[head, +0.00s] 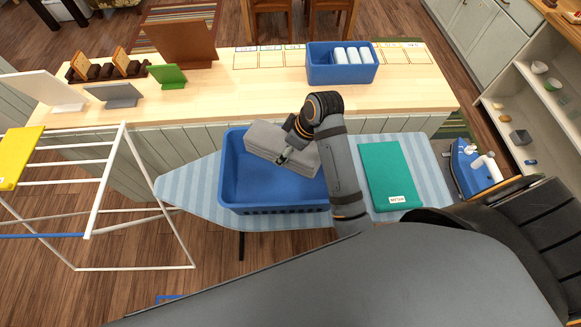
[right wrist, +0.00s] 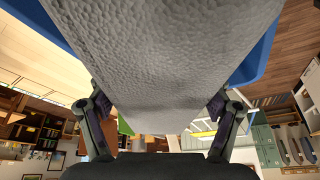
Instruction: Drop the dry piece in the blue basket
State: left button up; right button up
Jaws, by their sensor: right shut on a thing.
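The blue basket (head: 232,192) stands on the striped ironing board, and its left part is empty. My right gripper (head: 285,157) is shut on a grey folded cloth (head: 262,138), over the back right part of the basket. How far the cloth is above the basket floor I cannot tell. In the right wrist view the grey cloth (right wrist: 165,60) fills the middle between the fingers, with blue basket (right wrist: 262,50) showing beside it. A yellow cloth (head: 22,152) hangs on the white drying rack (head: 95,200) at the left. My left gripper is not in view.
A green folded cloth (head: 388,172) with a label lies on the ironing board (head: 190,185), right of my arm. An iron (head: 470,168) stands at its right end. The wooden counter (head: 270,95) behind holds a blue bin (head: 342,76) with white rolls and several stands.

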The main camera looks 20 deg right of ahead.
jog(key=shift+s+a+f, duration=0.1)
jog(key=shift+a+f, duration=0.1)
jog(key=shift+f, duration=0.3)
jog(key=shift+a+f, duration=0.2)
jog(key=shift+f, duration=0.25)
jog(key=f, duration=0.4)
jog(key=shift+d, duration=0.3)
jog(key=o, duration=1.3)
jog(key=shift+w, duration=0.2)
jog(key=shift+c, duration=0.2)
jog(key=o, duration=0.4)
jog(key=shift+w+d, duration=0.1)
jog(key=shift+d, duration=0.15)
jog(key=shift+a, duration=0.1)
